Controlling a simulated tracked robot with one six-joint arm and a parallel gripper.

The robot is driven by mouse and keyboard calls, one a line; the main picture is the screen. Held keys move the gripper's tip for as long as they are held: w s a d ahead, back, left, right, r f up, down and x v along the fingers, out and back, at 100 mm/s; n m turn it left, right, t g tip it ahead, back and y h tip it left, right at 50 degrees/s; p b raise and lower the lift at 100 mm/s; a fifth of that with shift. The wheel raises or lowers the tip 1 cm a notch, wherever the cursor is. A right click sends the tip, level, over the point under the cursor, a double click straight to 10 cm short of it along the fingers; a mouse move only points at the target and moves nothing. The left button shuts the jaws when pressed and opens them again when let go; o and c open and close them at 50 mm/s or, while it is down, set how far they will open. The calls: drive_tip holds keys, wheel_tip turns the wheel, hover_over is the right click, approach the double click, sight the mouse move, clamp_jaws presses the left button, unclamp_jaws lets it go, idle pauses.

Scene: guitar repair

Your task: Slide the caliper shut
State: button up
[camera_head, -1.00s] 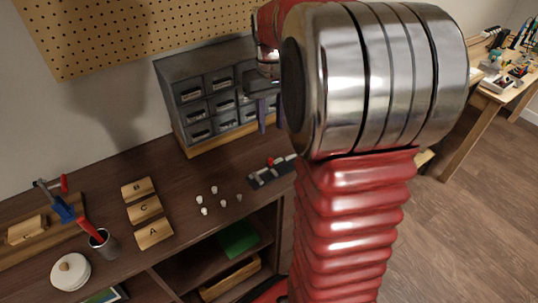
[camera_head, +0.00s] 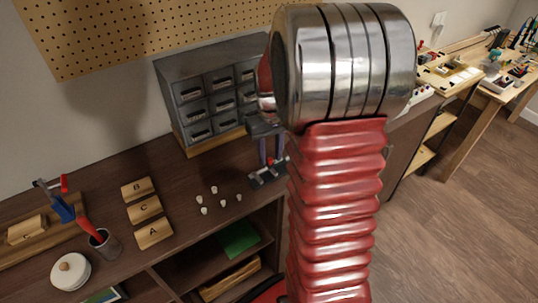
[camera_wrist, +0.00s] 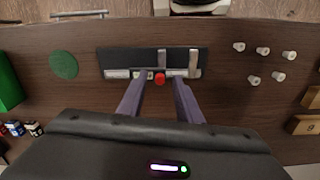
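The caliper (camera_wrist: 117,74) lies on a dark board (camera_wrist: 125,56) on the brown bench. Two pale upright jaws (camera_wrist: 194,63) stand apart from each other, with a gap between them. A red knob (camera_wrist: 160,79) sits on the slider near the left jaw (camera_wrist: 162,59). My gripper (camera_wrist: 160,84) is open in the wrist view, one purple-grey finger on each side of the knob, with a gap to it on both sides. In the head view the gripper (camera_head: 270,162) points down at the caliper (camera_head: 265,178), which my arm partly hides.
Several small white knobs (camera_head: 214,189) stand left of the caliper in the head view. A grey drawer cabinet (camera_head: 205,80) stands behind it. Lettered wooden blocks (camera_head: 145,209), a cup (camera_head: 104,243) and a lidded white jar (camera_head: 70,272) are farther left. A green disc (camera_wrist: 63,65) lies beside the board.

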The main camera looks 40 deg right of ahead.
drive_tip(key=shift+c, duration=0.4)
clamp_jaws()
idle(0.4)
